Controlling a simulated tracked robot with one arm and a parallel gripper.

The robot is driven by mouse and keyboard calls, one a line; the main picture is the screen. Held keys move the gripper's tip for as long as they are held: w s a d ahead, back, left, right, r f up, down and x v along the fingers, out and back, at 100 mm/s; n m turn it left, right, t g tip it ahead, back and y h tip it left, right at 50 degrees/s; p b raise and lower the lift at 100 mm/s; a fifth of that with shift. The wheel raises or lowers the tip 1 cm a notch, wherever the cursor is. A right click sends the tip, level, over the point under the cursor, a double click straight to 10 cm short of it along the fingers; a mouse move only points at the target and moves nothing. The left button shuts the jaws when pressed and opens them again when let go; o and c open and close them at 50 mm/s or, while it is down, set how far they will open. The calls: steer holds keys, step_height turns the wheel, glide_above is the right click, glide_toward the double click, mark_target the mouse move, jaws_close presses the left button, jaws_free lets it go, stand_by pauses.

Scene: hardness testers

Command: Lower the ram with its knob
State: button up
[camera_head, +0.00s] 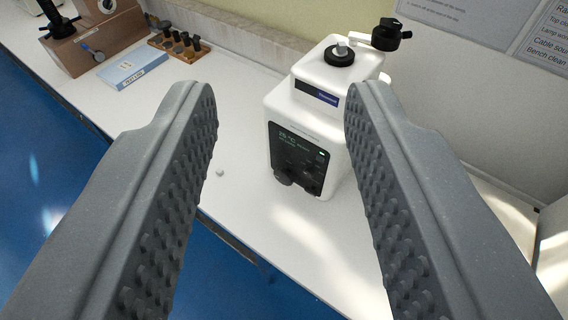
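A white hardness tester (318,116) stands on the bench beyond my gripper, right of centre. Its dark front panel (297,158) carries lit readings and dark round controls low down. On its top sit a black ring (340,55) around a light metal tip and, to the right, a black knob (391,34) on an arm. I cannot tell which part is the ram's knob. My gripper (278,112) is open and empty, with its two grey studded fingers wide apart. The right finger hides part of the tester's right side. The fingers appear nearer the camera than the tester.
A brown tester (95,42) stands at the back left. Beside it are a blue and white box (133,66) and a wooden rack (178,45) with several dark pieces. A small white bit (220,173) lies on the white bench (245,190). Printed sheets hang on the wall.

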steer(key=shift+o, duration=0.6)
steer(key=o, duration=0.5)
steer(key=shift+w+f, duration=0.1)
steer(key=o, duration=0.4)
steer(key=w+f+m+h+b, duration=0.1)
steer(key=w+f+b, duration=0.1)
steer(key=f, duration=0.3)
steer(key=w+f+m+g+h+b, duration=0.1)
steer(key=w+f+m+h+b, duration=0.1)
steer(key=w+f, duration=0.3)
steer(key=w+f+m+h+b, duration=0.1)
steer(key=w+f+b, duration=0.2)
steer(key=f, duration=0.3)
steer(key=shift+w+m+g, duration=0.3)
steer(key=shift+w+g, duration=0.1)
steer(key=shift+w, duration=0.3)
steer(key=w+a+f+m+g+h+b, duration=0.15)
steer(key=w+f+b, duration=0.5)
steer(key=f, duration=0.85)
steer(key=m+h+b, duration=0.1)
steer(key=m+b, duration=0.2)
steer(key=b, duration=0.5)
glide_toward(282, 179)
steer(key=x, duration=0.9)
steer(key=shift+w+d, duration=0.3)
steer(key=shift+w, duration=0.2)
